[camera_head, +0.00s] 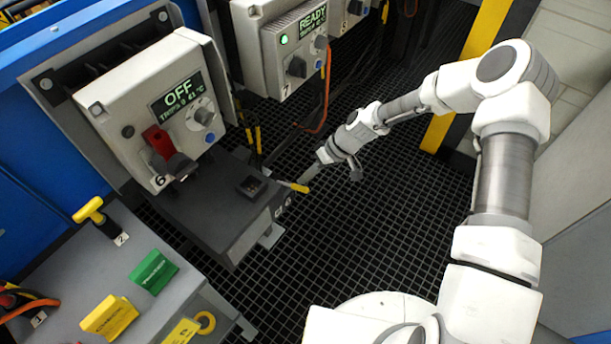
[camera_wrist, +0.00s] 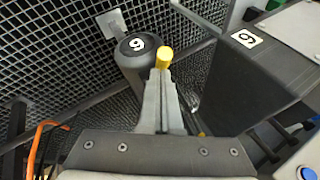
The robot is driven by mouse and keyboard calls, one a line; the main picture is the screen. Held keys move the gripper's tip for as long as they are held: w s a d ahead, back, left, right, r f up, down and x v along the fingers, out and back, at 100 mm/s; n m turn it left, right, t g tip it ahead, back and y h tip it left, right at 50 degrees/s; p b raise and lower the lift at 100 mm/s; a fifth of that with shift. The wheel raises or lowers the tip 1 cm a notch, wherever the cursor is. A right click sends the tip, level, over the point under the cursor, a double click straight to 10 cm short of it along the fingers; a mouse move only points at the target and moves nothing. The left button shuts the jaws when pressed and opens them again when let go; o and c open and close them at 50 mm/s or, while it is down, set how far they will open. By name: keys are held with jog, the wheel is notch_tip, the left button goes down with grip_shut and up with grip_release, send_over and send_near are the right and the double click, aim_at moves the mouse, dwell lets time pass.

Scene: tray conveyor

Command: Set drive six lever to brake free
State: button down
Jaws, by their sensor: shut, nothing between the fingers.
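The drive six lever shows as a yellow-ended handle (camera_head: 298,187) at the right side of the dark drive housing, below the control box marked 6.
The control box 6 (camera_head: 130,105) reads OFF and carries a red switch piece (camera_head: 158,141). The dark drive housing (camera_head: 215,205) lies left of my gripper. Box 7 (camera_head: 270,50) reads READY. An orange cable (camera_wrist: 37,145) hangs near my gripper. Black grating floor (camera_head: 330,235) is open around it.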

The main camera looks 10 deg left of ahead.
jog(key=shift+y, duration=0.7)
jog(key=f+b, duration=0.1)
jog(key=d+f+b, duration=0.1)
jog(key=f, duration=0.1)
jog(key=s+d+f+b, duration=0.1)
jog(key=b, duration=0.1)
jog(key=shift+f, duration=0.25)
jog(key=shift+r, duration=0.1)
jog(key=shift+r+p, duration=0.5)
jog(key=shift+r, duration=0.2)
